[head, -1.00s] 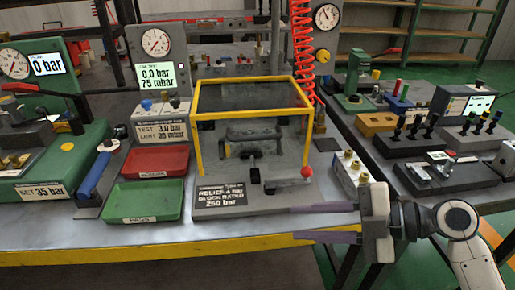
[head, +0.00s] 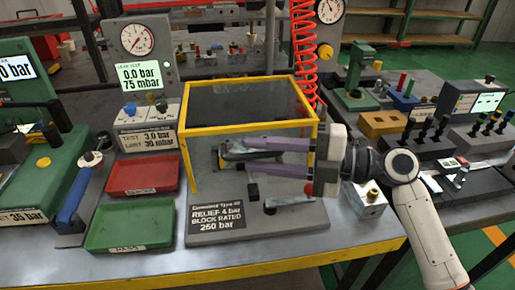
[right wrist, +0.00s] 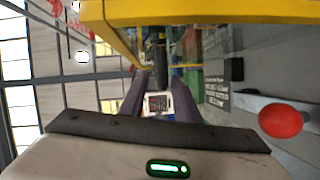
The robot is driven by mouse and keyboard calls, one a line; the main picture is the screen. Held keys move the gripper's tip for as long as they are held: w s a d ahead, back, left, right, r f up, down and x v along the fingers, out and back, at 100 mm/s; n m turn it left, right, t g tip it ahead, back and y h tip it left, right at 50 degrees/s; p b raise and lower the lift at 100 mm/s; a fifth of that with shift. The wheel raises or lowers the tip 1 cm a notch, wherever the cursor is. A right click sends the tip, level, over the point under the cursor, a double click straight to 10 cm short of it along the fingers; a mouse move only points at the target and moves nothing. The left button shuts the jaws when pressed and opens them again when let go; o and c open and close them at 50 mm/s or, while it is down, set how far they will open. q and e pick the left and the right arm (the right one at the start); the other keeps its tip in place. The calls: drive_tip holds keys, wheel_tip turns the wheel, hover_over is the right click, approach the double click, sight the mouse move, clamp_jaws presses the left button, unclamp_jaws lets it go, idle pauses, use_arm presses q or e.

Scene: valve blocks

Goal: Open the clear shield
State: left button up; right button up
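The clear shield is a box with a yellow frame (head: 247,132) and a dark see-through top, standing over the valve block on a grey base (head: 285,222). It looks closed, with its top level. My right gripper (head: 232,154) reaches in from the right at the shield's front, its two purple-grey fingers apart and pointing left, just below the top's front bar. In the right wrist view the fingers (right wrist: 160,97) are apart with no part gripped, and the yellow frame (right wrist: 200,12) runs close above them. Whether they touch it I cannot tell. My left gripper is not in view.
A lever with a red ball (right wrist: 280,120) lies close beside the right gripper. A red tray (head: 142,176) and a green tray (head: 130,226) sit left of the shield. A red coiled hose (head: 303,50) hangs behind its right side. A small silver block (head: 367,203) stands right.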

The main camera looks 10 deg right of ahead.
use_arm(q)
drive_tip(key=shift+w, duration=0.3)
use_arm(e)
drive_tip(key=shift+w+a, duration=0.2)
drive_tip(key=shift+a, duration=0.25)
drive_tip(key=shift+c, duration=0.4)
clamp_jaws()
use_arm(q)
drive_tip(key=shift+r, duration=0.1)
